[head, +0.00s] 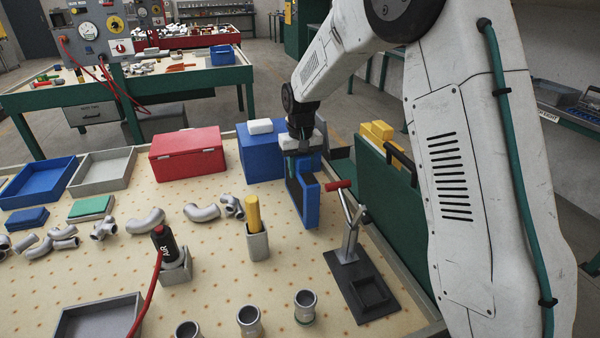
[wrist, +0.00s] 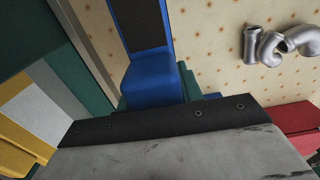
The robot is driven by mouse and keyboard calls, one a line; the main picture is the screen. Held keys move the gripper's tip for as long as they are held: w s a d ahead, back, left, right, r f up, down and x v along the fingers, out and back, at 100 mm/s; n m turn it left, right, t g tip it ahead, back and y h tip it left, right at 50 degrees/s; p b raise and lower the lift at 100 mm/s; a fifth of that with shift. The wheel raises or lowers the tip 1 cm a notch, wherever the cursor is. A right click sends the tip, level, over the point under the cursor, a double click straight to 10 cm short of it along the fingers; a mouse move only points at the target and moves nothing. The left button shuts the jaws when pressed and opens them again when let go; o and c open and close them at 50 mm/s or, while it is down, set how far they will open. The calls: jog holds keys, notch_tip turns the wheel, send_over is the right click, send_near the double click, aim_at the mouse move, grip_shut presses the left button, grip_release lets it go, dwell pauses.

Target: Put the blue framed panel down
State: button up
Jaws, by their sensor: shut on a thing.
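The blue framed panel (head: 304,196) has a blue rim and a dark inner face. It stands upright under my gripper (head: 297,150), at the back right of the dotted table, beside the red-handled stand. My gripper is shut on its upper end. The panel also shows in the wrist view (wrist: 150,78), at top centre, running away from the gripper. The fingertips are largely hidden in both views. I cannot tell whether the panel's lower edge touches the table (head: 290,265).
A blue box (head: 259,152) stands just behind the panel and a red box (head: 188,153) to its left. The red-handled stand (head: 350,245) is close at right. A grey holder with a yellow-topped piece (head: 257,242) stands front left. Metal elbows (head: 201,212) lie farther left.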

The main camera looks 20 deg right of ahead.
jog(key=shift+f, duration=0.9)
jog(key=o, duration=1.1)
